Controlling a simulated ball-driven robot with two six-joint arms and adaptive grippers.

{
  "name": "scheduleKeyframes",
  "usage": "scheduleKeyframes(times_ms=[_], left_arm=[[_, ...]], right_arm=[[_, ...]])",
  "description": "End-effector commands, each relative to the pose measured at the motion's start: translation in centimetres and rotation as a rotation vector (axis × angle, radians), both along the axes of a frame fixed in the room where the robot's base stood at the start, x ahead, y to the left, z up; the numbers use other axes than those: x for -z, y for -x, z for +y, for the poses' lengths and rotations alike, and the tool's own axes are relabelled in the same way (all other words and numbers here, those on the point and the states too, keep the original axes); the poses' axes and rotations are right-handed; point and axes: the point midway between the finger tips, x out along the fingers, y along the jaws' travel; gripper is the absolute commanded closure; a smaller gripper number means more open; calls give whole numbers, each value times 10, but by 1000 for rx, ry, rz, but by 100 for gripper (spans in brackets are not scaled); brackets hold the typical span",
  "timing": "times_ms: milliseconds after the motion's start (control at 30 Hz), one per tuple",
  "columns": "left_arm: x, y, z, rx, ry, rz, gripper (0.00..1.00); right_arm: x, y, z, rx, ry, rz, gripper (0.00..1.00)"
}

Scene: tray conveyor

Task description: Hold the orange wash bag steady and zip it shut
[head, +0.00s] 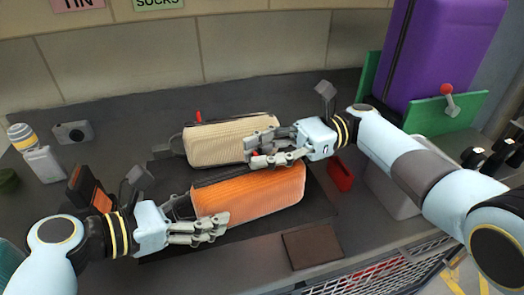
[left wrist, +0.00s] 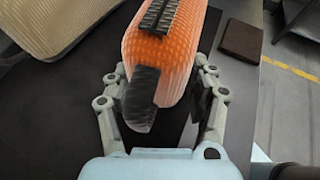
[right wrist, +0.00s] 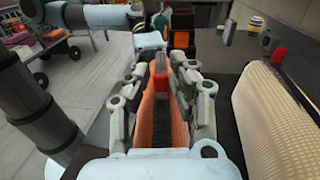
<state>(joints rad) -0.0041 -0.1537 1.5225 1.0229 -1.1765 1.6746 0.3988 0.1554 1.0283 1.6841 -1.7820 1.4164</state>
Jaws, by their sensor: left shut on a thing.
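The orange wash bag (head: 262,192) lies on the dark mat, its dark zip running lengthwise along the top. My left gripper (head: 205,230) is shut on its left end, with fingers on both sides of the bag (left wrist: 165,55) and a dark end tab (left wrist: 142,88) between them in the left wrist view. My right gripper (head: 262,150) is over the bag's far side. In the right wrist view its fingers stand apart on either side of the red zip pull (right wrist: 161,84). The dark zip strip (right wrist: 158,132) shows below the pull; whether its teeth are joined cannot be told.
A cream bag (head: 215,143) with its own red pull lies just behind. A brown flat item (head: 313,247) lies at the front edge and a red box (head: 340,174) at the right. A bottle (head: 42,163) and camera (head: 73,133) stand at left; a purple suitcase (head: 440,50) at right.

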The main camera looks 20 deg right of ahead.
Motion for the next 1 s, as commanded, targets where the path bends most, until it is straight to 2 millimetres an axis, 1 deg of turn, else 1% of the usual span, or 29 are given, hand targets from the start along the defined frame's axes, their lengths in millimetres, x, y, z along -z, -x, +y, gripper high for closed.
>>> scheduleKeyframes(times_ms=[33,133,567,667,800,900,1000], left_arm=[[0,0,0,-1,-1,-2,97],[0,-1,0,-2,0,-1,97],[0,-1,0,-2,0,-1,97],[0,-1,0,-3,0,-1,97],[0,-1,1,-3,0,0,97],[0,-1,0,-3,-1,-1,97],[0,-1,1,-3,-1,-1,97]], right_arm=[[0,0,0,0,0,0,86],[0,0,0,0,0,0,99],[0,0,-2,-2,0,1,100],[1,-2,-14,-4,3,3,100],[1,-6,-46,-3,5,4,100],[1,-8,-64,-4,4,6,100],[1,-9,-74,-4,2,5,100]])
